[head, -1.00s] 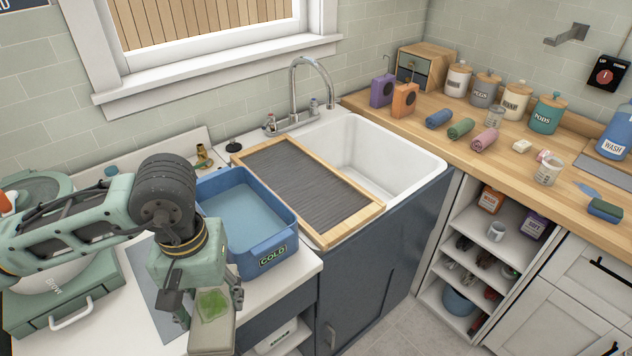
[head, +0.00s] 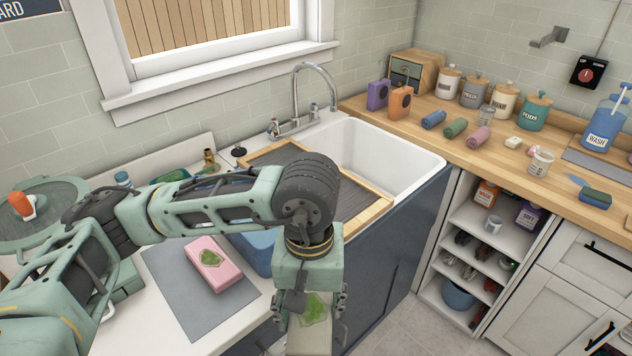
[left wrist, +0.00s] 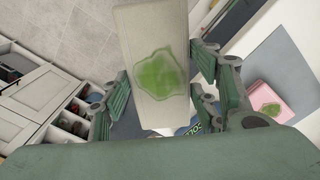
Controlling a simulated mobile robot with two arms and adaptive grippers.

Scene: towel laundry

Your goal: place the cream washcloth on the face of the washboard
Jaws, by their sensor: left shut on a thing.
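The cream washcloth (head: 309,335) is a folded block with a green stain. My left gripper (head: 312,305) is shut on it and holds it in the air in front of the counter edge. In the left wrist view the washcloth (left wrist: 150,60) shows between the fingers (left wrist: 160,95), stain facing the camera. The washboard (head: 358,199) has a dark ribbed face in a pale wood frame and lies across the left part of the sink, behind my left gripper. My arm hides the middle of its face. My right gripper is not in view.
A pink cloth (head: 215,263) with a green stain lies on a grey mat (head: 190,290). The blue COLD basin (head: 255,250) is mostly hidden behind my arm. The white sink (head: 390,150) is open right of the washboard, and a faucet (head: 297,100) stands behind it.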

